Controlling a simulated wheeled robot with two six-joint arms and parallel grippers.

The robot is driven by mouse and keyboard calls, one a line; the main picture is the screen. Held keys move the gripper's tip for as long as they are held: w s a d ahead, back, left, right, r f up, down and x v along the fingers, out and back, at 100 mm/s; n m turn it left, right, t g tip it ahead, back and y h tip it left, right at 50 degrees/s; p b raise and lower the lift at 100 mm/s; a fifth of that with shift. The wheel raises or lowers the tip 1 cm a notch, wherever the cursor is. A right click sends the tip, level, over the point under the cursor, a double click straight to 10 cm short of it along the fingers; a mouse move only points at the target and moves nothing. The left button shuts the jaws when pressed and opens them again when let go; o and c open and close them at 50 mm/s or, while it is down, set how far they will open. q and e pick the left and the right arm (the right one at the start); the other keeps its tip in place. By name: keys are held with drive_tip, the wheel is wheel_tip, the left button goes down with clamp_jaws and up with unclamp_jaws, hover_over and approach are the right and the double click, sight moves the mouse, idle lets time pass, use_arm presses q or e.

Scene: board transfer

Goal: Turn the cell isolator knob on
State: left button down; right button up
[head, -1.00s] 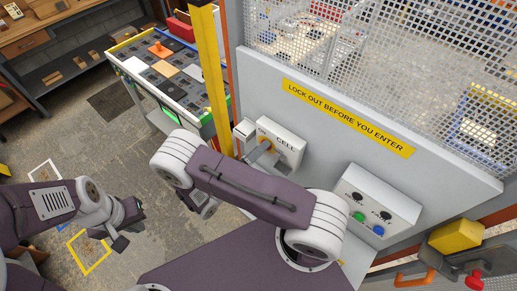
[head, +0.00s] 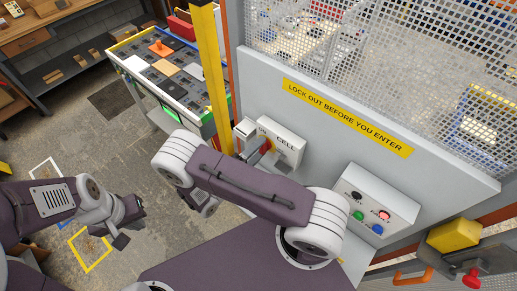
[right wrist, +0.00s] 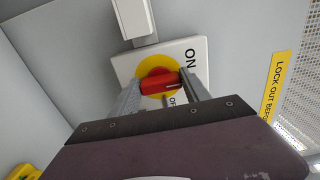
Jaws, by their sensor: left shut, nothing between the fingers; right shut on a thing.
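The cell isolator is a pale box (head: 290,152) marked CELL on the grey panel. Its red knob (right wrist: 158,84) sits on a yellow disc (right wrist: 156,66) in the right wrist view; the knob's bar lies roughly level there, with a pale mark at its right end. ON is printed up and right of it; OFF, partly hidden, is below. My right gripper (right wrist: 160,88) is shut on the knob, a finger on each side. In the head view the knob (head: 267,146) is partly covered by my right gripper. My left gripper (head: 131,225) is shut and empty above the floor.
A control box (head: 375,205) with a lit red lamp (head: 384,215) and green and blue buttons is right of the isolator. A yellow post (head: 211,80) stands left of the isolator. A parts table (head: 165,75) is behind it. Mesh fencing tops the panel.

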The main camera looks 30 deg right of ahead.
drive_tip(key=shift+f, duration=0.1)
drive_tip(key=o, duration=1.4)
drive_tip(key=b+v, duration=0.4)
drive_tip(key=v, duration=0.5)
drive_tip(key=shift+s+b, duration=0.1)
drive_tip(key=shift+b, duration=0.2)
